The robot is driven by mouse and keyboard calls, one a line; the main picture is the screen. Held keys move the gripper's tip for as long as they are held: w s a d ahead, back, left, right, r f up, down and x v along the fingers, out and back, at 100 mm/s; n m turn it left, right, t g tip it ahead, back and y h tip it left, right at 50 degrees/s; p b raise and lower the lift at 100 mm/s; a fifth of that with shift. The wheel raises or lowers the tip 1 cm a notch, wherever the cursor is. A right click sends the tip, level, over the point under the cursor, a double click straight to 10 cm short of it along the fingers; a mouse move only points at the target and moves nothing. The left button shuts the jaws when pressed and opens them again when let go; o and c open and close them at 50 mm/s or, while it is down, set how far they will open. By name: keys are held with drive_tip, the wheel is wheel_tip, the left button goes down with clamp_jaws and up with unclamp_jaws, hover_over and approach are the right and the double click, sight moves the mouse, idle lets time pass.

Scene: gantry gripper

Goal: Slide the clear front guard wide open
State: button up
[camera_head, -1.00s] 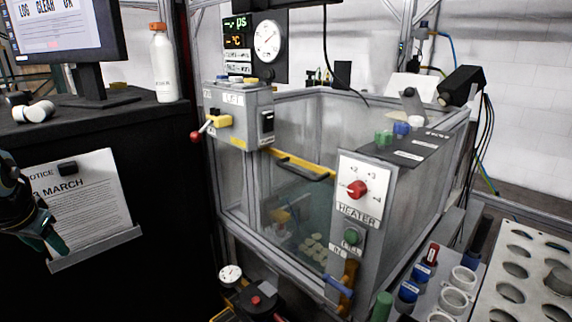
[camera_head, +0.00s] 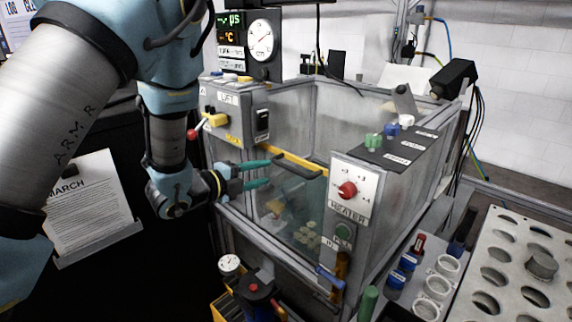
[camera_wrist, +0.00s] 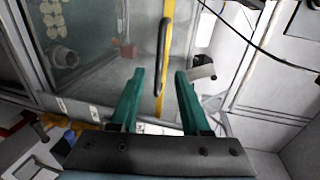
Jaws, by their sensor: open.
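The clear front guard (camera_head: 292,208) is a see-through pane at the front of the grey enclosure, between the lift box and the heater panel. A yellow rail (camera_head: 313,165) runs along its top and carries a dark handle. My gripper (camera_head: 262,173) is open and empty, with teal fingers pointing at the guard's front from the left. In the wrist view the fingertips of my gripper (camera_wrist: 160,72) lie either side of the line of the dark handle (camera_wrist: 162,40) and yellow rail (camera_wrist: 168,12). I cannot tell whether they touch. The guard looks shut, filling the front.
The lift box (camera_head: 236,112) with a red-knobbed lever is close to my wrist. The heater panel (camera_head: 350,190) bounds the guard on the right. A rack with white rings (camera_head: 447,264) and a perforated tray (camera_head: 508,225) stand at the right.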

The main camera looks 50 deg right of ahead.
sight(284, 167)
drive_tip(key=p+x, duration=0.3)
drive_tip(key=x, duration=0.6)
drive_tip(key=shift+d+f, duration=0.1)
drive_tip(key=shift+d, duration=0.15)
clamp_jaws()
idle(1.0)
